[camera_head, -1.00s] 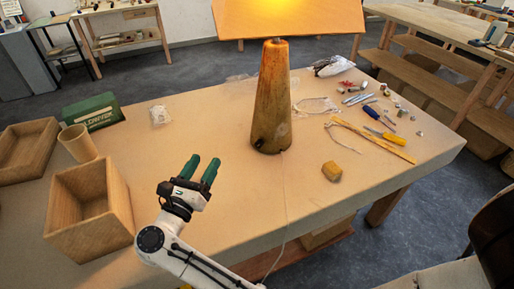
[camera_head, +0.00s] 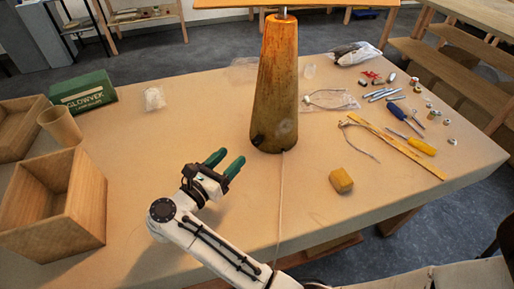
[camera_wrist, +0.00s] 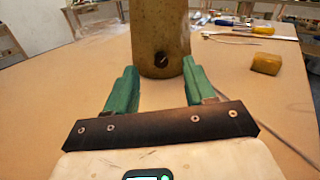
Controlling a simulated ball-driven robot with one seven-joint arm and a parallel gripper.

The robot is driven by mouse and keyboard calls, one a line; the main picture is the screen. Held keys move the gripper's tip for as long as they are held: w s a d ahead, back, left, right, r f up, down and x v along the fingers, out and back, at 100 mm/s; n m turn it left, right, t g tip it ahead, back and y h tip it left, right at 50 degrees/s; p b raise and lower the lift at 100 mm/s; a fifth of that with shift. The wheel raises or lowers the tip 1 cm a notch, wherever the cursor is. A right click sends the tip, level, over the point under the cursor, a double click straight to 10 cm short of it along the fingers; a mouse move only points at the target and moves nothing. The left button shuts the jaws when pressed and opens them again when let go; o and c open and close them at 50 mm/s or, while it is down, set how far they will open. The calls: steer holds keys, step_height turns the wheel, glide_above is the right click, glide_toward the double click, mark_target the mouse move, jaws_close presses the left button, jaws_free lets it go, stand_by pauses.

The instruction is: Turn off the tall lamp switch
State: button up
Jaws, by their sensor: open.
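The tall lamp (camera_head: 275,90) stands upright on the table, with a brown cone-shaped body and the shade cut off at the top of the head view. In the wrist view the lamp body (camera_wrist: 160,40) stands straight ahead, with a small dark round switch (camera_wrist: 161,59) low on its near face. In the head view the dark switch (camera_head: 258,140) shows at the lower left of the body. My gripper (camera_head: 224,160) is open and empty, in front of the lamp and apart from it. Its green fingers (camera_wrist: 157,80) point at the lamp, with the switch between them.
A wooden box (camera_head: 60,205) and a green carton (camera_head: 83,92) are at left. A yellow block (camera_head: 341,180), a screwdriver (camera_head: 415,143) and small parts lie at right. A cord (camera_head: 280,205) runs from the lamp over the front edge.

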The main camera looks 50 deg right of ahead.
steer(key=b, duration=0.4)
glide_toward(255, 144)
steer(key=d+p, duration=0.1)
steer(key=d, duration=0.2)
steer(key=d+p, duration=0.1)
steer(key=d, duration=0.5)
steer(key=shift+w+p, duration=0.3)
steer(key=shift+p, duration=0.1)
steer(key=shift+c, duration=0.2)
jaws_close()
